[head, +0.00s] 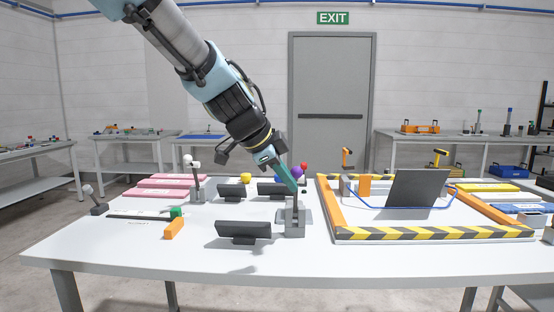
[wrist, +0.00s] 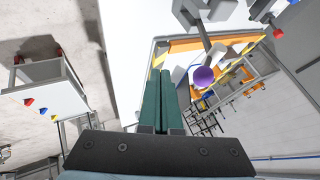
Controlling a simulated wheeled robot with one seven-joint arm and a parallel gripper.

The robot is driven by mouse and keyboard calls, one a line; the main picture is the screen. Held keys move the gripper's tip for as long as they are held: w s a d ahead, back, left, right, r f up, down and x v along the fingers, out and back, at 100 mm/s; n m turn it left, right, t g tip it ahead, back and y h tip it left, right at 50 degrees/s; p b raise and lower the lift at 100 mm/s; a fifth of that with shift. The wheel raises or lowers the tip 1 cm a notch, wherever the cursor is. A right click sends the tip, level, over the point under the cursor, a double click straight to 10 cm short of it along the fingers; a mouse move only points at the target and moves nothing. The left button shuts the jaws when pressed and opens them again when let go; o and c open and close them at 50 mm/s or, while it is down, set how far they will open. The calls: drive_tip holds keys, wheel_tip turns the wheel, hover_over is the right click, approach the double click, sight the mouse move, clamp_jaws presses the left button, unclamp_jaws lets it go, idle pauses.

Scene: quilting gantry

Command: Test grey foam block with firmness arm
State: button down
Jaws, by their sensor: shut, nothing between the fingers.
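My gripper (head: 293,187) has its green fingers closed together and empty. It points down and right above the middle of the table. Its fingertips overlap the top of a small grey stand (head: 295,222) in the head view; I cannot tell whether they touch. A purple ball knob (head: 297,172) is just behind the fingers. In the wrist view the purple knob (wrist: 203,76) sits on a grey rod, right of the closed fingers (wrist: 160,75); this looks like the firmness arm. I cannot clearly make out a grey foam block.
Black panels on feet (head: 243,230) stand around the table's middle. An orange block (head: 174,229) lies front left, pink slabs (head: 170,185) behind it. A striped frame (head: 430,233) with a dark panel (head: 417,188) fills the right. The white front edge (head: 130,254) is clear.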

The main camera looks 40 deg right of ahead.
drive_tip(key=shift+w+d+r+p, duration=0.25)
drive_tip(key=shift+w+d+p, duration=0.15)
drive_tip(key=shift+w+d, duration=0.25)
drive_tip(key=shift+w+d+r+p, duration=0.25)
drive_tip(key=shift+w+d+p, duration=0.1)
drive_tip(key=shift+w+d, duration=0.3)
